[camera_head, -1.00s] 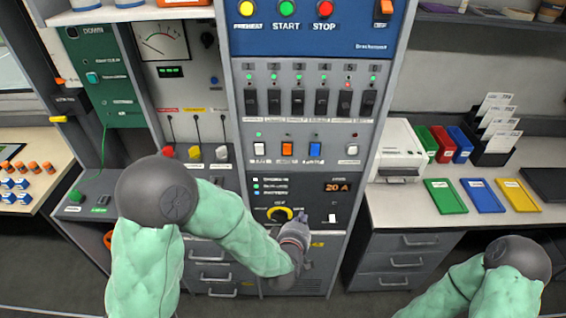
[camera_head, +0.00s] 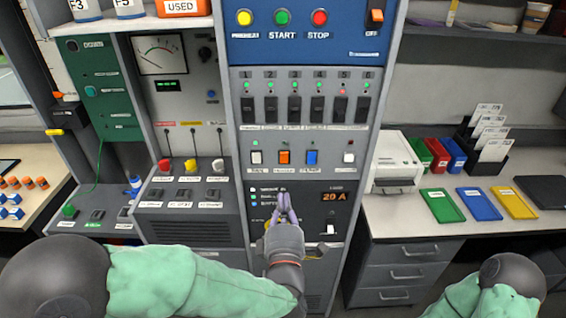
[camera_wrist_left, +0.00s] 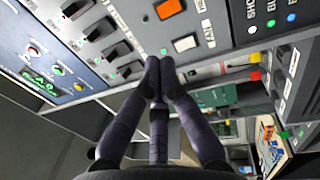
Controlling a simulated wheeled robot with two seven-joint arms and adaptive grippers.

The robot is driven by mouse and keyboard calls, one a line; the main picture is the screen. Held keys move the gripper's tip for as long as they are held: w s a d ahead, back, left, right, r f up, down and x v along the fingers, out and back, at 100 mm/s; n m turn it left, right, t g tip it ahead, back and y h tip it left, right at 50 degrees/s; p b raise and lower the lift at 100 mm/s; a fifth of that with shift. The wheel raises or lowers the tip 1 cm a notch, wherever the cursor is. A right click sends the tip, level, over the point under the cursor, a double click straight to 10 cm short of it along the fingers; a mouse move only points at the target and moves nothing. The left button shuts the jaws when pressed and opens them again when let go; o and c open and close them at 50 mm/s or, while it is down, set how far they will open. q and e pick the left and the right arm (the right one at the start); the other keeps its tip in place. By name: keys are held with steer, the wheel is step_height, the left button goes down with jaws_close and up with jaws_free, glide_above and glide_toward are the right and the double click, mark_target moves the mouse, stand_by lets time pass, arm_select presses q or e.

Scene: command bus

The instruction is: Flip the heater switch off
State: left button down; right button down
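A row of coloured rocker switches sits mid-panel: a white one (camera_head: 257,158), an orange one (camera_head: 284,157), a blue one (camera_head: 312,157) and another white one (camera_head: 348,157). Their labels are too small to read in the head view, so I cannot tell which is the heater switch. The left wrist view shows an orange switch (camera_wrist_left: 168,9) and a white switch (camera_wrist_left: 184,42) near the fingertips, with a green light beside the white one. My left gripper (camera_head: 284,203) is shut and empty, pointing up below the row; its fingertips (camera_wrist_left: 156,66) meet. My right gripper is out of view.
Black breaker switches (camera_head: 295,109) line the panel above. A 20 A display (camera_head: 335,197) and a small white switch (camera_head: 330,229) are to the gripper's right. A sloped console (camera_head: 180,205) juts out at left; a desk with trays (camera_head: 442,206) stands at right.

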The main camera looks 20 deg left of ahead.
mark_target(283, 154)
arm_select(q)
steer(key=b+x, duration=0.2)
steer(key=x, duration=1.2)
steer(key=shift+w+a+b, duration=0.1)
steer(key=shift+w+b, duration=0.2)
steer(key=shift+b, duration=0.3)
steer(key=shift+r, duration=0.1)
